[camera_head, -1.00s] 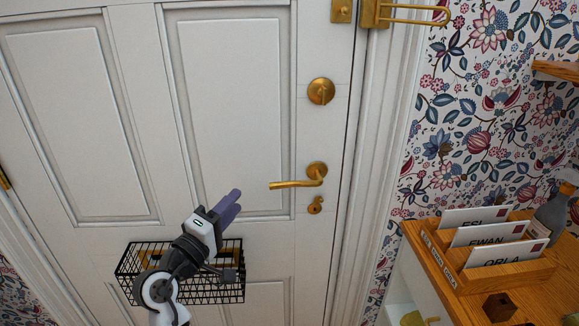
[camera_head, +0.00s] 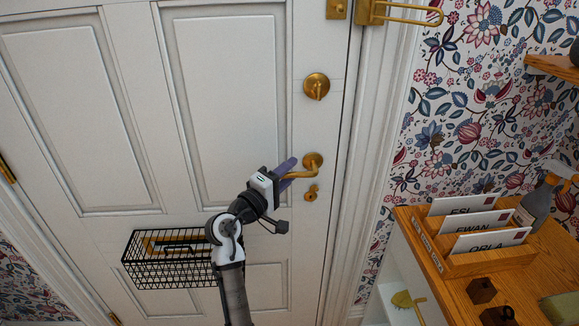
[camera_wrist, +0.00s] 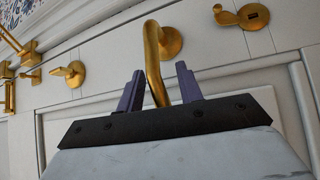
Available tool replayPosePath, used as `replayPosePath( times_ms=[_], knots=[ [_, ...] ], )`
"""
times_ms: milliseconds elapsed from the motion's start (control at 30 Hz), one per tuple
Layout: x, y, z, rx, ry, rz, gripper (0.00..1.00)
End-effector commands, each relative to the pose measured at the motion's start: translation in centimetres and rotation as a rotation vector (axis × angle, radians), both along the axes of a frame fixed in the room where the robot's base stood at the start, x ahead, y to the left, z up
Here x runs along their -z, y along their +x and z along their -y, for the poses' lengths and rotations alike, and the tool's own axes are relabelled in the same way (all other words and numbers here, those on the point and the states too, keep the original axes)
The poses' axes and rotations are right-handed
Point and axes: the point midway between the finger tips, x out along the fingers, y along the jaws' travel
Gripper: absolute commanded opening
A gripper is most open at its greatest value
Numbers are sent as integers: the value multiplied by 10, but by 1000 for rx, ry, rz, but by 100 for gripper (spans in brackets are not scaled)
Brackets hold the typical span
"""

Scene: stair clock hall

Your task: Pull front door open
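The white panelled front door (camera_head: 228,100) looks closed in its frame. Its brass lever handle (camera_head: 312,165) is on the door's right side; in the wrist view the handle (camera_wrist: 154,60) runs down between my two purple fingers. My gripper (camera_head: 287,169) is at the lever's free end in the head view. In the wrist view my gripper (camera_wrist: 158,90) is open, with a gap on both sides of the lever. A brass turn knob (camera_head: 316,86) sits above the handle and a keyhole cover (camera_head: 311,193) below it.
A black wire letter basket (camera_head: 165,262) hangs on the door, left of my arm. A wooden cabinet (camera_head: 540,275) with a letter rack (camera_head: 470,262) and a spray bottle (camera_head: 537,208) stands at the right. A brass door guard (camera_head: 372,12) is at the upper right of the door.

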Motion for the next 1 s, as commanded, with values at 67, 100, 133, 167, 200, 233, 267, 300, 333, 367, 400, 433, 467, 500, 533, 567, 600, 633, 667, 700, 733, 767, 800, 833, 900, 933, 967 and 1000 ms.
replayPosePath(
  times_ms=[67,100,133,167,200,233,267,300,333,367,400,433,467,500,533,567,600,633,667,700,733,767,800,833,900,933,967,1000],
  knots=[
    [-1,3,4,1,2,0,36],
    [-1,4,5,1,2,0,36],
    [-1,5,5,1,2,0,36],
    [-1,5,5,0,1,0,36],
    [0,6,5,0,1,0,36],
    [0,6,5,0,1,0,36],
    [0,5,5,0,1,0,36],
    [0,5,5,0,1,0,36],
    [0,5,5,0,1,0,36],
    [0,5,5,0,1,0,36],
    [0,5,5,0,1,0,33],
    [0,5,5,0,1,0,30],
    [0,5,5,0,1,0,26],
    [0,5,5,0,1,0,20],
    [0,5,5,0,1,0,16],
    [0,5,5,0,1,0,13],
    [0,5,5,0,1,0,7],
    [0,5,5,0,1,0,3],
    [0,5,5,0,1,0,0],
    [0,5,5,0,1,0,0],
    [0,5,5,0,1,0,0],
    [0,5,5,0,1,0,0],
    [0,5,5,0,1,0,0],
    [0,5,5,0,1,0,0],
    [0,5,5,0,1,-1,0],
    [0,5,5,-1,0,0,0],
    [0,5,5,-1,-2,0,0],
    [1,5,5,-1,-6,0,0]
  ],
)
